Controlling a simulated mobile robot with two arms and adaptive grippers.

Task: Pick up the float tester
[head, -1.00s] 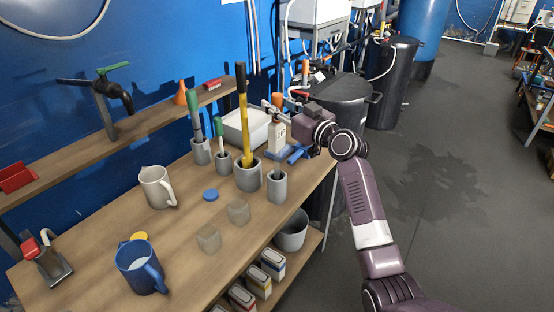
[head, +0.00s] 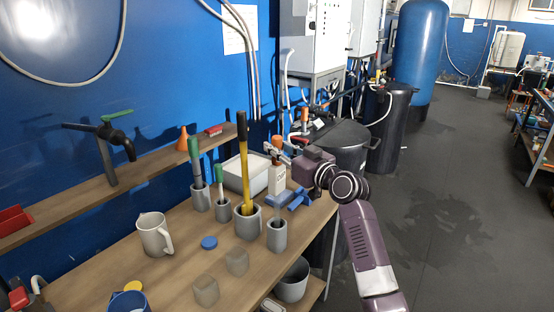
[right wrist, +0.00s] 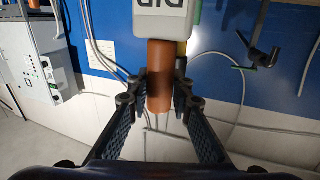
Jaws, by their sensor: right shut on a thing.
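A white, bottle-shaped thing (head: 277,179) with an orange top (head: 277,142) stands near the far end of the wooden bench; I take it to be the float tester. In the right wrist view its white body with dark lettering (right wrist: 168,12) is at the top and the orange-brown top (right wrist: 160,80) points down. My right gripper (right wrist: 158,97) is shut on that orange top, a finger on each side. In the head view my right gripper (head: 282,152) reaches it from the right. Whether its base touches the bench I cannot tell. My left gripper is not in view.
A blue clamp-like thing (head: 292,198) lies close beside the white thing. Grey holders (head: 247,225) with upright handles stand to the left, and a white tray (head: 240,178) behind. A beige jug (head: 152,236) stands further left. A black drum (head: 345,140) is beyond the bench end.

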